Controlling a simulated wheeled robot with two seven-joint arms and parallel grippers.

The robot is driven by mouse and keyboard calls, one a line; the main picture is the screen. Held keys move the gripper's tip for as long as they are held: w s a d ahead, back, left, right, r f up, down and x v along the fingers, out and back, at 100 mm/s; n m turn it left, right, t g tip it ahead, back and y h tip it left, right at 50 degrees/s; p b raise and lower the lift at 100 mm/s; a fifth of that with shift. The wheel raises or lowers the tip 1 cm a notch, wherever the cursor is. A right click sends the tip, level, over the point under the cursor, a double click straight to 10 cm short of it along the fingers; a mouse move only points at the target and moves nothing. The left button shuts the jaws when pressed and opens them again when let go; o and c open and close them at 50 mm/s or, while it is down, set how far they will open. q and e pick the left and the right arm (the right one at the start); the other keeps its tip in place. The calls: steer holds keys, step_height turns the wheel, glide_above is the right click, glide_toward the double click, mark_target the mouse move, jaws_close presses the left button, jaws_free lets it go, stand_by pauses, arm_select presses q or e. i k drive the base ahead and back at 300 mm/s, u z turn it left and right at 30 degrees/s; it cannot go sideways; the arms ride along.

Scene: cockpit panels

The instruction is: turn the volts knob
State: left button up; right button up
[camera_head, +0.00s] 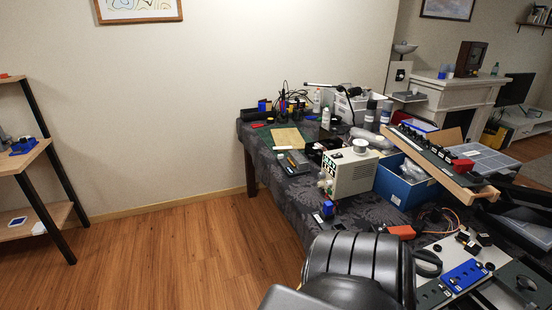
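I cannot pick out a knob marked volts; labels are too small to read. A pale box-shaped unit (350,172) with a green-lit front and small controls stands on the cloth-covered table. A tilted overhead panel (430,152) with a row of black knobs or switches is at the right. Lower right, a light panel holds a blue section (466,275), black knobs and a large round dark knob (428,263). Neither of my grippers can be made out in the head view.
The table (290,190) is crowded with tools, bottles and a blue bin (402,187). A wooden shelf (25,160) stands far left. The wooden floor between is clear.

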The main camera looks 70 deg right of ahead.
mark_target(321, 175)
steer(key=u, duration=0.25)
steer(key=i, duration=0.85)
steer(key=z, duration=3.85)
steer(key=i, duration=0.9)
steer(key=z, duration=0.35)
